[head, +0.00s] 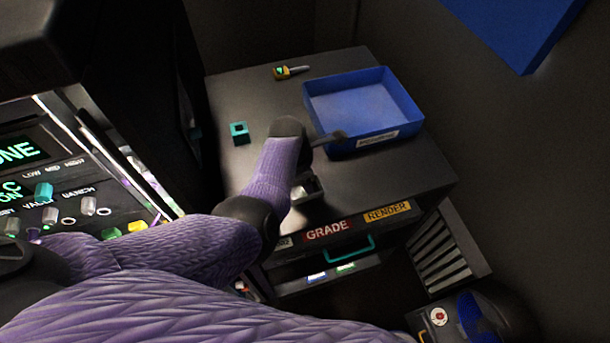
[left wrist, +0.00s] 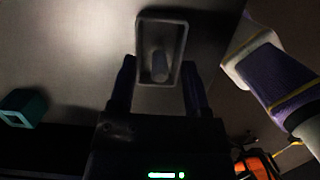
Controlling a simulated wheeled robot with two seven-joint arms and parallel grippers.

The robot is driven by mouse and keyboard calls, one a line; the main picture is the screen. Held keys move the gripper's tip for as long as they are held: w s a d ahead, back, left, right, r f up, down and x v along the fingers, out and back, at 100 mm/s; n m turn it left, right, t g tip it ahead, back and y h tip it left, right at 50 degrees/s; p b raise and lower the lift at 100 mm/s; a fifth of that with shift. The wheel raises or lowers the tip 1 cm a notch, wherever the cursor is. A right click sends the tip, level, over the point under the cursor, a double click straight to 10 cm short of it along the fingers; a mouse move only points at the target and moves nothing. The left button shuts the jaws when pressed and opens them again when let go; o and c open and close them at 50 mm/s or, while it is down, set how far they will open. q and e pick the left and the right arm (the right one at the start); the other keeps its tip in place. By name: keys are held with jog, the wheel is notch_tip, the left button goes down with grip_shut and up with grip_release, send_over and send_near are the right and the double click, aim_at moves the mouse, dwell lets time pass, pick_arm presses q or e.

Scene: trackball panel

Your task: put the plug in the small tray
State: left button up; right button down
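The small tray (left wrist: 142,45) is a grey rectangular dish, seen from above in the left wrist view. The plug (left wrist: 160,66), a short grey cylinder, shows inside its outline and appears to stand in it. My left gripper (left wrist: 157,72) is open, its dark fingers apart on either side of the tray's near end; I cannot tell whether they touch it. The plug is clear of both fingers. In the head view the small tray (head: 308,188) is partly hidden by my left forearm, on the cabinet top near the front edge. The left fingers are not clear there. My right gripper is not in view.
A blue bin (head: 365,105) stands at the cabinet's back right. A teal square block (head: 239,132) is at the left, also in the left wrist view (left wrist: 22,107). A yellow-handled tool (head: 290,72) lies at the back. The control panel (head: 60,190) is at the left.

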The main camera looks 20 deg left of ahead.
pick_arm(q)
notch_tip(320, 180, up, 10)
jog(key=s+a+p, duration=0.1)
jog(key=p, duration=0.3)
jog(key=shift+a+f, duration=0.15)
jog(key=shift+a, duration=0.15)
jog(key=shift+s, duration=0.1)
